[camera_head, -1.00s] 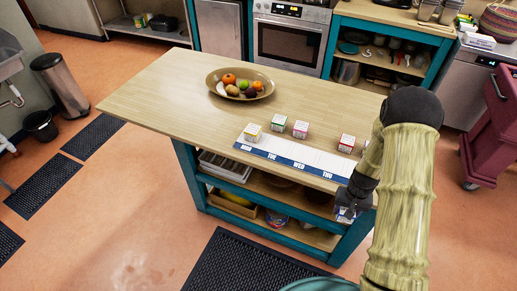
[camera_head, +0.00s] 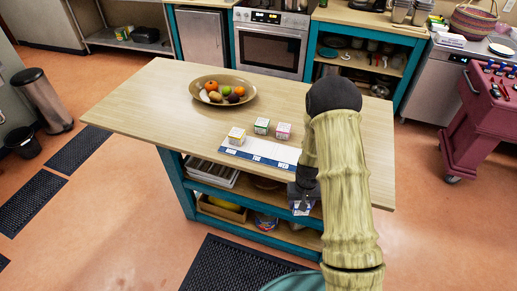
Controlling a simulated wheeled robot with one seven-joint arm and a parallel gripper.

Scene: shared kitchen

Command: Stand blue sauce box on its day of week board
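The day of week board (camera_head: 252,155) is a white strip with a blue labelled front edge, lying along the table's front edge. WED is readable; my arm hides its right part. A yellow-marked box (camera_head: 236,135), a green-marked box (camera_head: 262,126) and a pink-marked box (camera_head: 283,131) stand on or at the board's back edge. My gripper (camera_head: 303,202) points down just off the table's front edge. A small white and blue box (camera_head: 302,208), seemingly the blue sauce box, is at its fingertips and appears held there, below the tabletop's height in the picture.
A bowl of fruit (camera_head: 222,91) stands at the back of the wooden table (camera_head: 150,95). Shelves below hold trays and tins. A maroon cart (camera_head: 482,120) stands at the right. Dark mats (camera_head: 235,266) lie on the floor. The table's left part is clear.

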